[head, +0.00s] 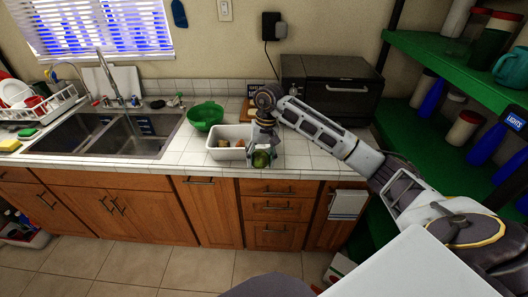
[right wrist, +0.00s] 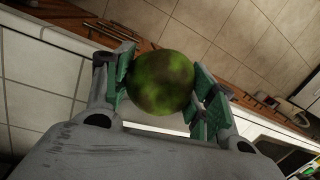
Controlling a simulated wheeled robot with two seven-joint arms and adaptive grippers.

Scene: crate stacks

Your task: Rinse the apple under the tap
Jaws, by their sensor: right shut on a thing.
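A green apple with brown smudges (right wrist: 160,84) is held between the two finger pads of my right gripper (right wrist: 164,88). In the head view the apple (head: 261,158) is near the front edge of the counter, right of the white tub, with my right gripper (head: 264,160) shut around it. I cannot tell if it clears the counter. The tap (head: 113,78) stands behind the double-basin steel sink (head: 88,153) at the left. I cannot make out any running water. My left gripper is not in view.
A white tub (head: 222,154) with small items and a green bowl (head: 205,116) stand between the sink and my right gripper. A dish rack (head: 38,112) is left of the sink. A toaster oven (head: 345,86) and green shelves (head: 440,130) are at the right.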

